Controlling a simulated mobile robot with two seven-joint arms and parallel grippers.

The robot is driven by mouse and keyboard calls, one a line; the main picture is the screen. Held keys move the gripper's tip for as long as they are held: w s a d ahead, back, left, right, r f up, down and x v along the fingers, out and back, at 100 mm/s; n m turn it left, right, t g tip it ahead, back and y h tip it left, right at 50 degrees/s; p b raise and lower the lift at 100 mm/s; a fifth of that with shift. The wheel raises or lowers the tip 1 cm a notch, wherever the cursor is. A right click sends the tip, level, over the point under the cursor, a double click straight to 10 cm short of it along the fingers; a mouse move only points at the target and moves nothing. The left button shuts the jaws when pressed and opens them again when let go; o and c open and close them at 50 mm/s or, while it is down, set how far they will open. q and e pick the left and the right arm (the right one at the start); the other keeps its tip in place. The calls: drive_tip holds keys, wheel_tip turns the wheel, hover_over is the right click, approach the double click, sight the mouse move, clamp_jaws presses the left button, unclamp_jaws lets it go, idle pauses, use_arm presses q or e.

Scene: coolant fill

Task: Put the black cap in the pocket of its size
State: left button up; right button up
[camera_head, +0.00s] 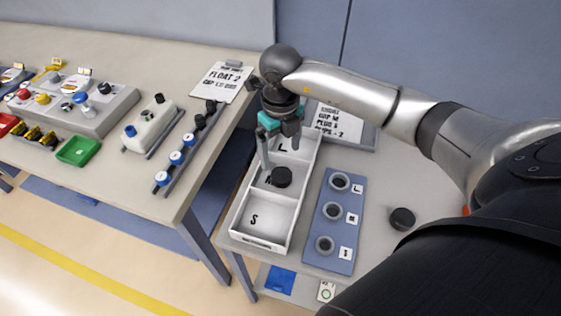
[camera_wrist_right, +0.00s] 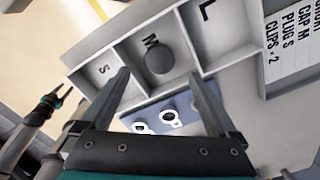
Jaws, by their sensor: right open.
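A black cap (camera_head: 282,177) lies in the middle pocket, marked M, of the white tray (camera_head: 236,236). The wrist view also shows this cap (camera_wrist_right: 159,59) in the M pocket, between the pockets marked S and L. My right gripper (camera_head: 281,156) is over the tray, open and empty. Its fingers are apart, and the cap shows beyond the fingertips in the wrist view, clear of them. A second black cap (camera_head: 402,218) rests on the table to the right. My left gripper (camera_wrist_right: 56,98) is small at the left of the wrist view; its jaw state is unclear.
A blue plate (camera_head: 315,255) with three ringed sockets stands right of the tray. A printed sign (camera_head: 340,122) stands behind it. Another bench (camera_head: 150,193) at the left holds a green tray (camera_head: 79,152), a control panel and several knobs. A gap separates the benches.

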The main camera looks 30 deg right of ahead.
drive_tip(key=shift+r, duration=2.3)
